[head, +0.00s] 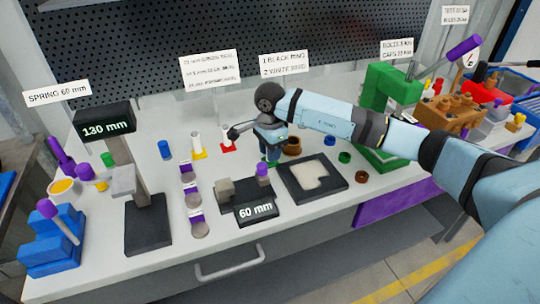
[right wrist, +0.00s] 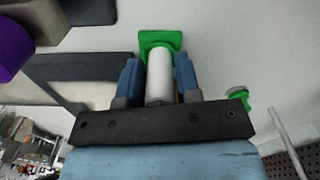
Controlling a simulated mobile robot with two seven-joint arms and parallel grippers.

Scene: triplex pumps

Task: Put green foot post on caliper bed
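The green foot post is a white post with a square green foot (right wrist: 160,40). In the right wrist view its white shaft (right wrist: 160,75) lies between the two blue fingers of my right gripper (right wrist: 159,80), which looks shut on it. In the head view my right gripper (head: 270,145) points down over the table, and only the green foot shows below it (head: 273,158). I cannot tell whether the foot touches the table. The caliper bed (head: 238,203) is dark, with grey jaws, a purple piece and a "60 mm" display, just left and in front of the gripper. My left gripper is not in view.
A yellow-foot post (head: 197,147) and a red-foot post (head: 226,140) stand to the left. A black tray (head: 340,190) with a pale insert lies right of the caliper. Brown (head: 291,146) and green (head: 345,157) rings are near. A "130 mm" gauge (head: 149,225) stands left.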

